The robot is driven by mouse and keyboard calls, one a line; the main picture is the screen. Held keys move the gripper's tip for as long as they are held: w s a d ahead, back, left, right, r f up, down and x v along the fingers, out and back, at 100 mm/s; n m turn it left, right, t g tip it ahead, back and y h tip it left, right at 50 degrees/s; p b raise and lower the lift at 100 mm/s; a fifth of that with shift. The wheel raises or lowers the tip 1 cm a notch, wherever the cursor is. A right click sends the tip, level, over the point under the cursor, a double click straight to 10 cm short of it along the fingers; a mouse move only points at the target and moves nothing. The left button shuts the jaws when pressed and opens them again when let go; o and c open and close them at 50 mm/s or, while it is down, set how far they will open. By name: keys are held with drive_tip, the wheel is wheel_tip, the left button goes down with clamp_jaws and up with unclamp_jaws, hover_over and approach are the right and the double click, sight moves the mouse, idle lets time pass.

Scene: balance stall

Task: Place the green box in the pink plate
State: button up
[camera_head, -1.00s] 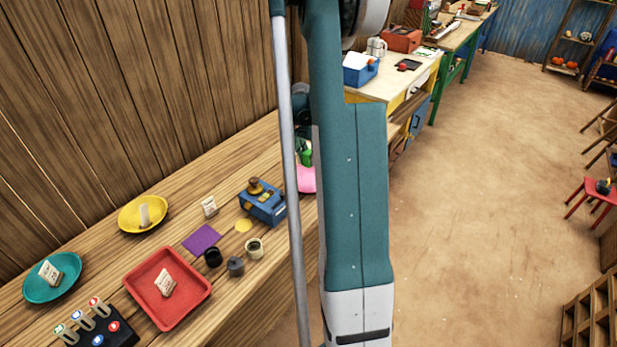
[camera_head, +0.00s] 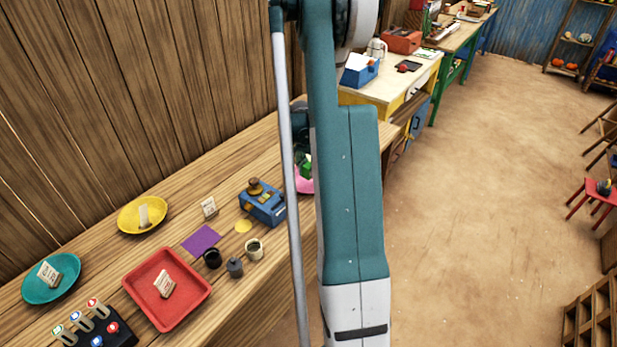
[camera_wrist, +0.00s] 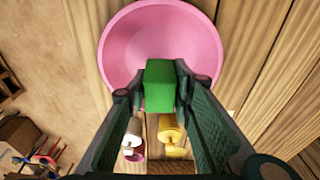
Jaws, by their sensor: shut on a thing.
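The green box (camera_wrist: 160,86) is between the fingertips of my gripper (camera_wrist: 158,92) in the wrist view, and the fingers are shut on it. The pink plate (camera_wrist: 125,45) lies on the wooden table, and the box shows in front of its near part. I cannot tell how high the box is above the plate. In the head view my arm hides most of this area; only a bit of the green box (camera_head: 305,165) and the edge of the pink plate (camera_head: 304,186) show.
On the table stand a blue device (camera_head: 262,204), dark weights (camera_head: 213,258), a red tray (camera_head: 141,301), a yellow plate (camera_head: 130,222) and a teal plate (camera_head: 66,282).

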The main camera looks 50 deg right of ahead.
sight(307, 166)
drive_tip(key=shift+f, duration=1.75)
drive_tip(key=shift+f+b, duration=0.15)
drive_tip(key=shift+b, duration=0.15)
drive_tip(key=o, duration=0.9)
drive_tip(key=shift+r, duration=0.2)
drive_tip(key=shift+a+r+p, duration=0.2)
drive_tip(key=shift+a+r, duration=0.1)
drive_tip(key=shift+r, duration=1.65)
drive_tip(key=shift+a+r+p, duration=0.25)
drive_tip(key=shift+a+r, duration=0.05)
drive_tip(key=shift+r, duration=1.7)
drive_tip(key=shift+a+r+p, duration=0.2)
drive_tip(key=shift+a+r, duration=0.1)
drive_tip(key=shift+r, duration=1.65)
